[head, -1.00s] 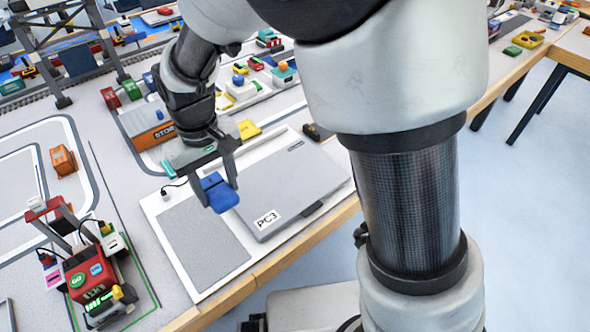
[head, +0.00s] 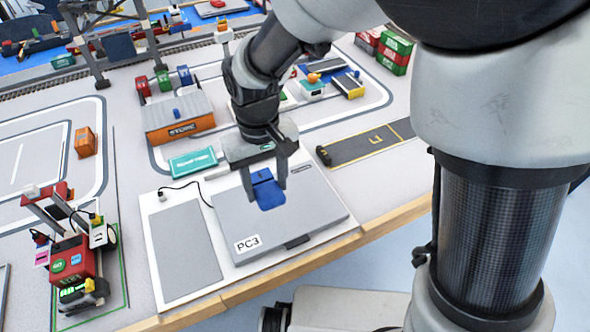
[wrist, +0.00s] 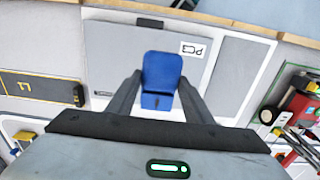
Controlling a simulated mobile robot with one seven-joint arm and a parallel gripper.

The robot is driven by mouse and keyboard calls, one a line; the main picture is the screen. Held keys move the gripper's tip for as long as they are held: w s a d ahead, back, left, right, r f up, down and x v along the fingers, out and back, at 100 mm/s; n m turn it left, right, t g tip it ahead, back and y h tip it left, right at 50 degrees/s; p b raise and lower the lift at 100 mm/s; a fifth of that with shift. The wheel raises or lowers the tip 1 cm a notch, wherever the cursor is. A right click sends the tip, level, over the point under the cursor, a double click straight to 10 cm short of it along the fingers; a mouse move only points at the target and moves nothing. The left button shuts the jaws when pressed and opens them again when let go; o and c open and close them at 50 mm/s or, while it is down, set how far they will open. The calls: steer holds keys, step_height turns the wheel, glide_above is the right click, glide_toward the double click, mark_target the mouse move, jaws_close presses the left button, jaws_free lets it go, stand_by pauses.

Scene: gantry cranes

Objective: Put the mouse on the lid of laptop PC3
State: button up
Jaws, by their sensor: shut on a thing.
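The grey laptop PC3 (head: 310,212) lies closed on a white board at the table's front edge, its PC3 label at the near left corner of the lid. My gripper (head: 264,187) is shut on the blue mouse (head: 268,196) and holds it over the middle of the lid. In the wrist view the mouse (wrist: 162,72) sits between the two fingers, with the laptop lid (wrist: 115,55) behind it. I cannot tell whether the mouse touches the lid. The fingers and mouse hide part of the lid.
A grey pad (head: 184,250) lies left of the laptop, with a black cable between them. A teal box (head: 194,162) and an orange storage block (head: 180,120) stand behind. A red machine (head: 70,262) stands at the left. A dark strip (head: 368,143) lies behind right.

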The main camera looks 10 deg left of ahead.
mark_target(272, 219)
steer(key=shift+d, duration=0.15)
step_height(272, 219, down, 10)
steer(key=shift+r+b, duration=0.1)
steer(key=shift+b, duration=0.95)
steer(key=shift+f, duration=0.25)
steer(key=o, duration=1.1)
step_height(272, 219, up, 12)
steer(key=shift+d+r+p, duration=0.1)
steer(key=shift+r+p, duration=0.15)
steer(key=shift+p, duration=0.95)
